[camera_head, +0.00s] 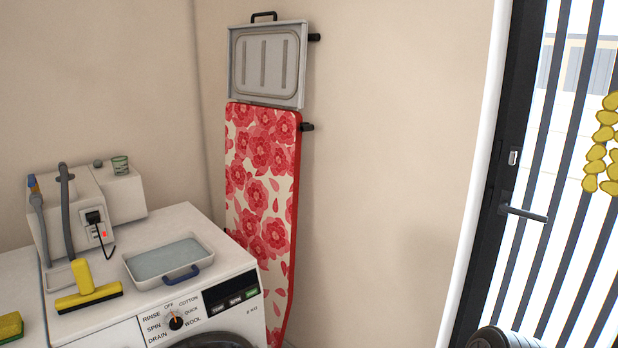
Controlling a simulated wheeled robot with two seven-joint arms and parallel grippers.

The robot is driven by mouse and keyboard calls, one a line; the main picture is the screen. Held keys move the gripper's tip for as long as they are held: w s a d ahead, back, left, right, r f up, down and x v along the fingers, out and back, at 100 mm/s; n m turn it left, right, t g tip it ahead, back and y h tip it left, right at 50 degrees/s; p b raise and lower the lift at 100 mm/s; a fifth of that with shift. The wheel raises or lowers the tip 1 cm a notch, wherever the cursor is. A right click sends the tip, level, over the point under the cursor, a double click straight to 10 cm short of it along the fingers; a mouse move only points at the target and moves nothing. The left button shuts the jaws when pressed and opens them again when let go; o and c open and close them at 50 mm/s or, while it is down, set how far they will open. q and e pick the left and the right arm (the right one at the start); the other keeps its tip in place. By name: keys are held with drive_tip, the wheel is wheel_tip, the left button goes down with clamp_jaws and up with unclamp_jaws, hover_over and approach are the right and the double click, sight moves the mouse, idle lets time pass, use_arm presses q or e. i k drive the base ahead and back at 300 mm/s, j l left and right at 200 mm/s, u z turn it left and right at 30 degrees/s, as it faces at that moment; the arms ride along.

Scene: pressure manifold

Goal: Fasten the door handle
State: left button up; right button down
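The door handle (526,213) is a dark grey lever on the black frame of a barred glass door (503,120) at the right. The lever sticks out to the right and tilts slightly down. A small light-coloured latch or lock piece (514,157) sits on the frame above it. Whether the handle is loose cannot be told. Neither of my grippers shows. A dark rounded part at the bottom right edge, below the handle, is cut off and may be part of my arm.
A washing machine (205,262) stands at the lower left with a tray (168,258) and yellow squeegee (88,292) on top. An ironing board (260,190) leans on the wall. Yellow hanging pieces (598,150) are at the right edge. The wall before the door is bare.

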sight(503, 206)
drive_tip(key=z, duration=1.3)
